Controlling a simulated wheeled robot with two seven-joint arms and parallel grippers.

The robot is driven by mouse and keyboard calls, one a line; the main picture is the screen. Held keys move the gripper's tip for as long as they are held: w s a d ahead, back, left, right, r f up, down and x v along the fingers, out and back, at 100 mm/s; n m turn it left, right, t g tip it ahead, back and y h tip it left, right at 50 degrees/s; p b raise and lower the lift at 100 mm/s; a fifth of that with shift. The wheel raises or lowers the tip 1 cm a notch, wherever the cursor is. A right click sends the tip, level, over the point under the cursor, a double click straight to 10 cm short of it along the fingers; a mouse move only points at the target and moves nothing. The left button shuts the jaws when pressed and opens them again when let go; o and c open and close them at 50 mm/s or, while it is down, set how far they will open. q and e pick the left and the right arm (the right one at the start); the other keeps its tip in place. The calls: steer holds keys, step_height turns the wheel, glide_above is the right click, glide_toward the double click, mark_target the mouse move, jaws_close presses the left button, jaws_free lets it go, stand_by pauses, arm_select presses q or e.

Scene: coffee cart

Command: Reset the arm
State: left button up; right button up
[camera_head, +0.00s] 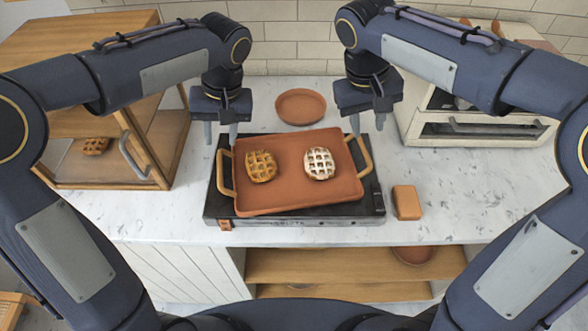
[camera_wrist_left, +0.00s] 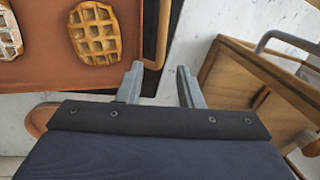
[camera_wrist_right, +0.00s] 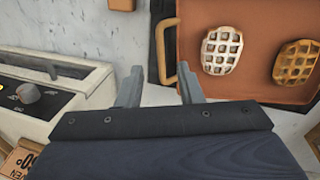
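My left gripper (camera_head: 221,134) hangs above the counter at the left back corner of the orange tray. Its fingers are apart with nothing between them, as the left wrist view (camera_wrist_left: 160,84) also shows. My right gripper (camera_head: 368,122) hangs near the tray's right back corner. Its fingers are apart and empty in the right wrist view (camera_wrist_right: 157,88). The tray (camera_head: 290,200) rests on a black flat appliance (camera_head: 300,220). On it lie a golden-brown waffle (camera_head: 261,166) at left and a pale, white-dusted waffle (camera_head: 320,163) at right. Neither gripper visibly touches the tray.
A wooden cabinet (camera_head: 160,150) with another waffle (camera_head: 95,146) inside stands at left. A cream oven (camera_head: 470,130) stands at right. A round terracotta plate (camera_head: 300,106) lies behind the tray, and a small orange block (camera_head: 407,202) to its right. The front counter strip is clear.

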stand_by(0.3)
